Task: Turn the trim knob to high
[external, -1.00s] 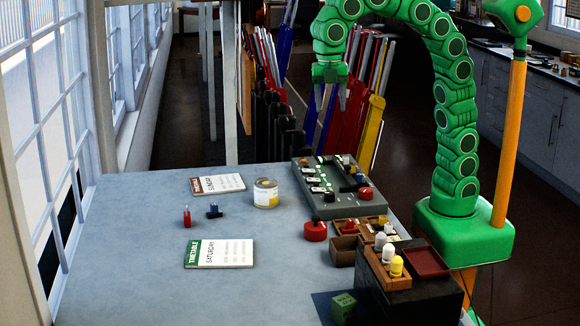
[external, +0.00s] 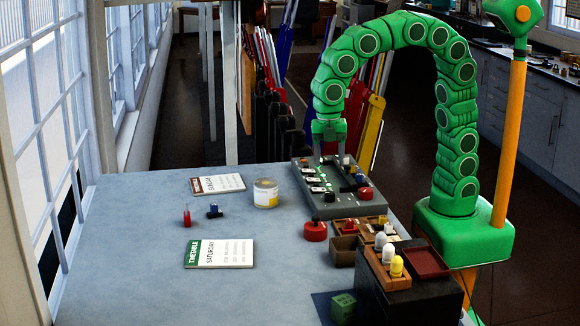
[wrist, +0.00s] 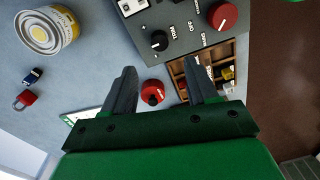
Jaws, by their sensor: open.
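The grey control panel (external: 345,208) lies at the table's right side, with switches, a slot and knobs. At its near edge are a black knob (external: 329,196) and a red knob (external: 366,192). In the wrist view the black knob (wrist: 159,41) and the red knob (wrist: 222,14) sit on the panel with small white lettering beside them, which I cannot read surely. The black knob's setting is unclear. My gripper (external: 329,154) is above the far end of the panel, pointing down. In the wrist view its fingers (wrist: 162,72) are apart with nothing between them.
A black box (external: 420,296) stands at the near right. The front left table is clear.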

